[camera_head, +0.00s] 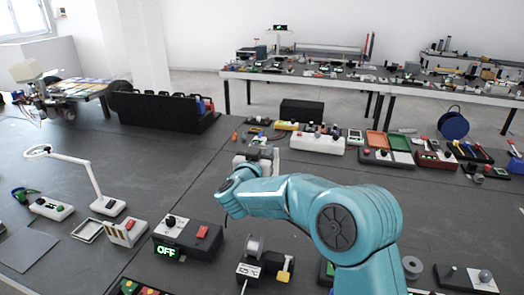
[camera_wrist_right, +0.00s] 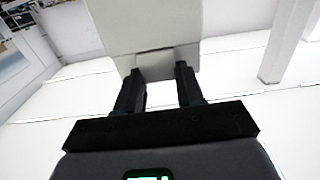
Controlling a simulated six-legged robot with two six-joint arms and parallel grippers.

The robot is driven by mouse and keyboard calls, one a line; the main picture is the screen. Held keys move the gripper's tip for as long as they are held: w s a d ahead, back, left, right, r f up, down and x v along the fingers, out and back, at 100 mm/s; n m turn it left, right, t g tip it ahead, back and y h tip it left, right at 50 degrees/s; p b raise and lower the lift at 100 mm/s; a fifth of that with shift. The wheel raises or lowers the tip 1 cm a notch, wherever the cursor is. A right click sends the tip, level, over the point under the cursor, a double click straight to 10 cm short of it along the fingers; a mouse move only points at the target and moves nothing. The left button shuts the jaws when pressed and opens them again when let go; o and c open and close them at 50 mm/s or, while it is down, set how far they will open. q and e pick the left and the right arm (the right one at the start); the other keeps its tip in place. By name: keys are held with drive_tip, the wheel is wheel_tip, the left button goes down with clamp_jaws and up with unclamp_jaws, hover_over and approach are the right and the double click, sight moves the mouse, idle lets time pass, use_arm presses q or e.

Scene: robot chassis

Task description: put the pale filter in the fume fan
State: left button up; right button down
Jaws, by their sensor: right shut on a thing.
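My right gripper (camera_wrist_right: 160,82) is shut on the pale filter (camera_wrist_right: 150,22), a flat, off-white square plate. In the wrist view the two dark fingers grip its narrow lower tab, and the plate stands out beyond them. In the head view my teal right arm reaches over the middle of the table, and its gripper (camera_head: 262,160) is small and partly hidden by the wrist. A white box with slanted stripes and a red part (camera_head: 126,232) stands at the front left; it may be the fume fan, but I cannot tell for sure. My left gripper is not in view.
A white desk lamp (camera_head: 92,185) and an empty shallow tray (camera_head: 88,230) stand near that box. A dark box reading OFF (camera_head: 187,238) is to its right. A spool device (camera_head: 254,262) is at the front. The table's left middle is mostly clear.

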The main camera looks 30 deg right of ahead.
wheel_tip(320, 180, down, 12)
drive_tip(key=b, duration=0.8)
drive_tip(key=shift+r, duration=0.2)
idle(3.1)
drive_tip(key=c, duration=0.6)
unclamp_jaws()
drive_tip(key=b+v, duration=0.2)
drive_tip(key=v, duration=1.4)
drive_tip(key=shift+s+a+b, duration=0.1)
drive_tip(key=shift+s+b, duration=0.1)
drive_tip(key=shift+b, duration=0.2)
